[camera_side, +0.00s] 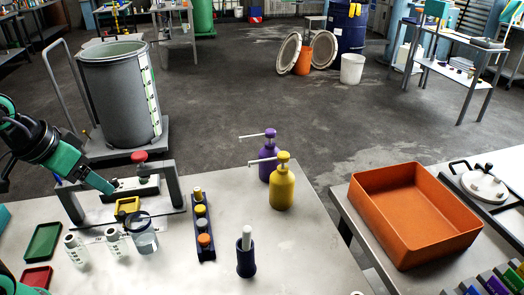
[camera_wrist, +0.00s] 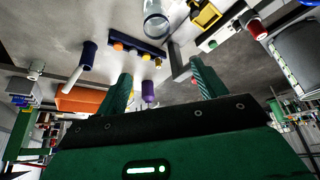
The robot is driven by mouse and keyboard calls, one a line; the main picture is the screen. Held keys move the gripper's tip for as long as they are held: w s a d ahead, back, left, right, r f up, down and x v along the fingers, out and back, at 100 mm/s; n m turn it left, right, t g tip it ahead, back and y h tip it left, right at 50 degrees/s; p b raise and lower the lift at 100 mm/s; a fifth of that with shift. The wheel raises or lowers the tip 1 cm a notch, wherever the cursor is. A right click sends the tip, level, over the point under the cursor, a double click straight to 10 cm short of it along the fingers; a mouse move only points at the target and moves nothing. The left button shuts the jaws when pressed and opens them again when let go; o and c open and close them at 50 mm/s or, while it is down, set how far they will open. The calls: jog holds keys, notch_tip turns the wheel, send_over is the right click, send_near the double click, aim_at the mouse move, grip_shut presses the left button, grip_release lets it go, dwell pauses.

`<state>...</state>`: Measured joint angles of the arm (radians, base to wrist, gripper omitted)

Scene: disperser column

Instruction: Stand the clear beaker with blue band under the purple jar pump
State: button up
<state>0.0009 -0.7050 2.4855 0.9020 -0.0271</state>
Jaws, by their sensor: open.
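The clear beaker with a blue band (camera_side: 143,238) stands upright on the table, left of centre in the side view. It also shows at the top of the wrist view (camera_wrist: 156,27). The purple jar pump (camera_side: 268,162) stands near the table's back edge, its thin spout pointing left; it also shows small between my fingers in the wrist view (camera_wrist: 148,90). My gripper (camera_side: 110,187) is open and empty, above and behind the beaker at the left. Its two spread fingers show in the wrist view (camera_wrist: 162,74).
A yellow pump jar (camera_side: 282,190) stands right in front of the purple one. A metal frame with a red knob (camera_side: 172,185) is behind the beaker.

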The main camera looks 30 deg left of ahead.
jog(key=shift+o, duration=0.2)
jog(key=shift+s+r, duration=0.2)
jog(key=shift+s, duration=0.05)
jog(key=shift+o, duration=0.2)
jog(key=shift+w, duration=0.1)
jog(key=n+g, duration=0.4)
jog(key=g, duration=0.1)
send_near(136, 216)
jog(key=s+d+r, duration=0.1)
jog(key=d, duration=0.2)
jog(key=shift+w+a+f, duration=0.2)
jog(key=shift+w+f, duration=0.1)
jog(key=shift+f, duration=0.25)
jog(key=shift+s+a+f, duration=0.1)
jog(key=shift+s+f, duration=0.05)
jog(key=shift+f, duration=1.8)
jog(key=shift+s+a+f, duration=0.1)
jog(key=shift+f, duration=1.85)
jog(key=shift+c, duration=0.4)
